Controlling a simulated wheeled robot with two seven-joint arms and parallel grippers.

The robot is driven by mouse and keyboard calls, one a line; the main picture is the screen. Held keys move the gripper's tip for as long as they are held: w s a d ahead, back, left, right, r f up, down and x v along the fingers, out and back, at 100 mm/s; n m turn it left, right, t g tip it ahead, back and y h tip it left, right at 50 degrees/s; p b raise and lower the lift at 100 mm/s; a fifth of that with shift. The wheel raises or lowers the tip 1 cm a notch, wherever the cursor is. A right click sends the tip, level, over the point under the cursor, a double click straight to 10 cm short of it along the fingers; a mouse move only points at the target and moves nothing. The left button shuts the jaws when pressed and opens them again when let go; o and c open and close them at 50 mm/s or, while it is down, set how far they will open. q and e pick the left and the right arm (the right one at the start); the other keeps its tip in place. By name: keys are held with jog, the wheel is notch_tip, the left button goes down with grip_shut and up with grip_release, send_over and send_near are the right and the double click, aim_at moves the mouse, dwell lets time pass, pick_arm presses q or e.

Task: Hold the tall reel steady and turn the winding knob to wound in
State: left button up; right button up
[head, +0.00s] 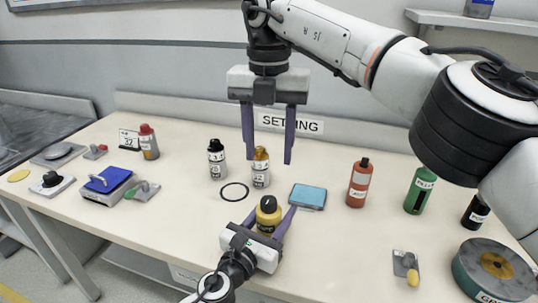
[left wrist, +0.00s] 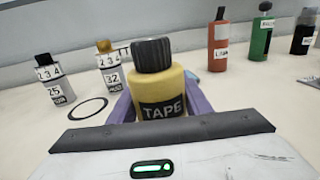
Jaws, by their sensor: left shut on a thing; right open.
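The tall reel is a yellow cylinder (head: 268,222) labelled TAPE, standing upright on the bench. It also shows in the left wrist view (left wrist: 162,92). Its winding knob is a dark ribbed cap (left wrist: 153,54) on top, also visible in the head view (head: 268,203). My left gripper (head: 271,217) is shut on the reel, with a purple finger on each side of its body. My right gripper (head: 269,160) is open and empty, fingers pointing down, above and a little behind the reel. I cannot read the knob's turn position.
Two silver bottles (head: 216,160) (head: 260,168) and a black ring (head: 234,192) lie behind and left of the reel. A blue pad (head: 308,196), a red bottle (head: 358,183) and a green bottle (head: 420,190) are to the right.

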pick_arm(q)
jog(key=o, duration=1.2)
jog(key=shift+o, duration=0.2)
